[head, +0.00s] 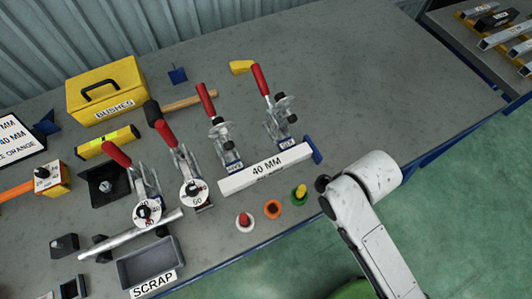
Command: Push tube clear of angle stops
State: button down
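A silver round tube (120,238) lies slantwise on the bench at the lower left. Its upper right end is close beside the left dial (147,212); I cannot tell whether they touch. A second dial (193,192), marked 60, is farther right. Both dials sit at the front of red-handled toggle clamps and look like the angle stops. A pale bar labelled 40 MM (265,169) lies in front of two more red-handled clamps, with a blue piece at its right end. My white arm reaches in from the lower right. Its gripper fingers do not show.
A grey SCRAP tray (178,272) stands just below the tube. Small dark blocks (65,246) lie near its left end. A yellow BUSHES box (105,92) stands behind. The bench's right side is clear.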

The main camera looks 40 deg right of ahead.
aim_at(254, 175)
jog(key=k+l+u, duration=0.15)
jog(key=k+l, duration=0.25)
jog(key=k, duration=0.15)
jog(key=k+l+u, duration=0.2)
jog(key=k+l, duration=0.15)
jog(key=k, duration=0.2)
jog(key=i, duration=0.5)
